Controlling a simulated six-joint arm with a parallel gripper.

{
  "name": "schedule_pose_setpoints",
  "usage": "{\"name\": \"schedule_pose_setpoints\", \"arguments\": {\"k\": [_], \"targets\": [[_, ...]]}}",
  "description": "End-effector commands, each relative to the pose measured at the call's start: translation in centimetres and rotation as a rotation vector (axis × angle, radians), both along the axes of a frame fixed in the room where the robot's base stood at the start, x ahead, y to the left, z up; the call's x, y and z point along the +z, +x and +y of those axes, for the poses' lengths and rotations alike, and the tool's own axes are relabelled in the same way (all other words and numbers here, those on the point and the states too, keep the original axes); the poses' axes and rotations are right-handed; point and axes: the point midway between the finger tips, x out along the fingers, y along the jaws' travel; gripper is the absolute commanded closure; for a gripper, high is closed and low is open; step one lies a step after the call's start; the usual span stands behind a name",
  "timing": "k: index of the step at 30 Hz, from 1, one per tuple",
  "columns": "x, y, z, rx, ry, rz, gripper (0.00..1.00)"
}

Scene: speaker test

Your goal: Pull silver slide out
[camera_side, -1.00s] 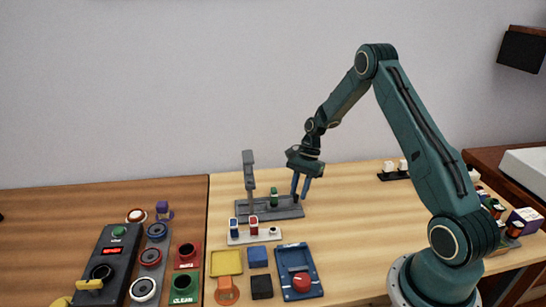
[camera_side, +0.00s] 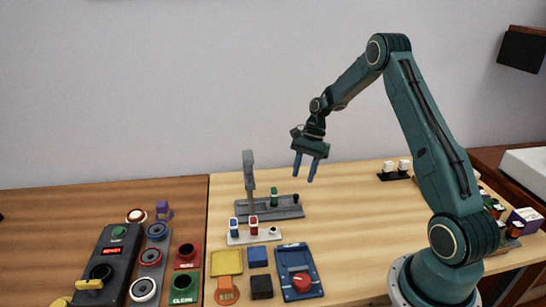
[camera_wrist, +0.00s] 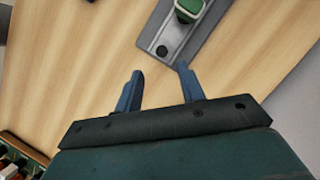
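A silver-grey fixture (camera_side: 270,212) lies on the light wood table, with a flat base, an upright post (camera_side: 249,175) on its left, a green piece (camera_side: 274,197) on its base and a small dark knob (camera_side: 295,198) at its right end. I cannot tell which part of it is the slide. My gripper (camera_side: 303,179) hangs above the right end, fingers apart and empty, clear of the fixture. In the wrist view, the open fingers (camera_wrist: 160,72) point toward the near end of the grey base (camera_wrist: 180,42), with the dark knob (camera_wrist: 162,50) just beyond them.
A white block with switches (camera_side: 255,236) stands in front of the fixture. Yellow (camera_side: 227,262), blue and black pieces and a blue tray with a red knob (camera_side: 302,284) lie nearer. A dark control box (camera_side: 108,262) is left.

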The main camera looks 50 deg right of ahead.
Motion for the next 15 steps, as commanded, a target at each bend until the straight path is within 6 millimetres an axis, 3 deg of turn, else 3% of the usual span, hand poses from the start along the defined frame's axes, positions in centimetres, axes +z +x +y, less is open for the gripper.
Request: {"name": "schedule_pose_setpoints", "arguments": {"k": [6, 15], "targets": [[3.6, 0.0, -1.6, -0.002, -0.002, -0.004, 0.61], [6.7, 0.0, -2.8, -0.001, -0.001, -0.001, 0.61]]}}
